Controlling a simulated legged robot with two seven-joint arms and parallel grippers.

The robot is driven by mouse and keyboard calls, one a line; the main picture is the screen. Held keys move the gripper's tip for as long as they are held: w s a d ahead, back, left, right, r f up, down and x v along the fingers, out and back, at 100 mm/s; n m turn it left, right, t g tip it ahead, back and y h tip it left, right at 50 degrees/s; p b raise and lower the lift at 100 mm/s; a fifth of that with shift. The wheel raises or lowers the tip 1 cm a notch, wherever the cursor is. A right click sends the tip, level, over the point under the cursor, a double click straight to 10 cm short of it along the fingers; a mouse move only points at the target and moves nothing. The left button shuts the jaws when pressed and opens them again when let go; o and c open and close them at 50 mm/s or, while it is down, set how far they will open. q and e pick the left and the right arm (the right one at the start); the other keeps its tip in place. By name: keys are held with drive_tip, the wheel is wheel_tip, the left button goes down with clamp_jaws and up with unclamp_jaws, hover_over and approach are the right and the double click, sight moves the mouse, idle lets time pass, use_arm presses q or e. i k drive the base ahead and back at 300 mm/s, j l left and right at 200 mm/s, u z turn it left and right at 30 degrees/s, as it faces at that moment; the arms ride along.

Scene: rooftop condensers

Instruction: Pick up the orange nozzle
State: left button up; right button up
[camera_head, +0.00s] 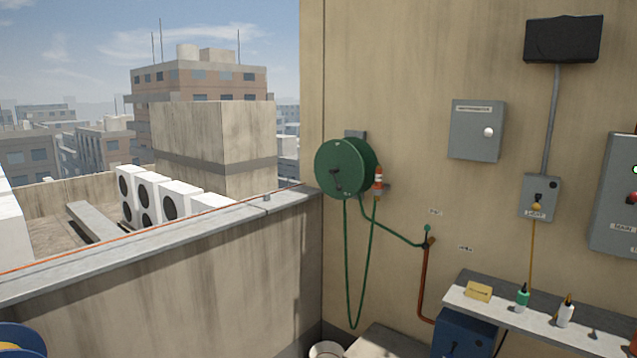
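The orange nozzle (378,180), with white bands, stands upright at the right side of the green hose reel (341,169) on the tan wall. It appears to rest on a small grey bracket (386,188). A green hose (372,258) hangs in a loop below the reel. Neither of my grippers shows in the head view.
A shelf (480,305) at lower right holds a yellow block (478,291), a green bottle (522,297) and a white bottle (565,312). A blue box (462,333) is below it. A copper pipe (426,285) runs down the wall. A concrete parapet (200,290) fills the left.

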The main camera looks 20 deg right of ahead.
sight(378, 186)
drive_tip(key=i+l, duration=0.15)
drive_tip(key=l, duration=0.25)
drive_tip(key=i+l, duration=0.1)
drive_tip(key=l, duration=0.3)
drive_tip(key=i+l+u, duration=0.1)
drive_tip(key=l, duration=0.25)
drive_tip(key=i+l, duration=0.2)
drive_tip(key=l, duration=0.2)
drive_tip(key=i+l, duration=0.1)
drive_tip(key=l, duration=0.3)
drive_tip(key=i+l+u, duration=0.1)
drive_tip(key=l, duration=0.3)
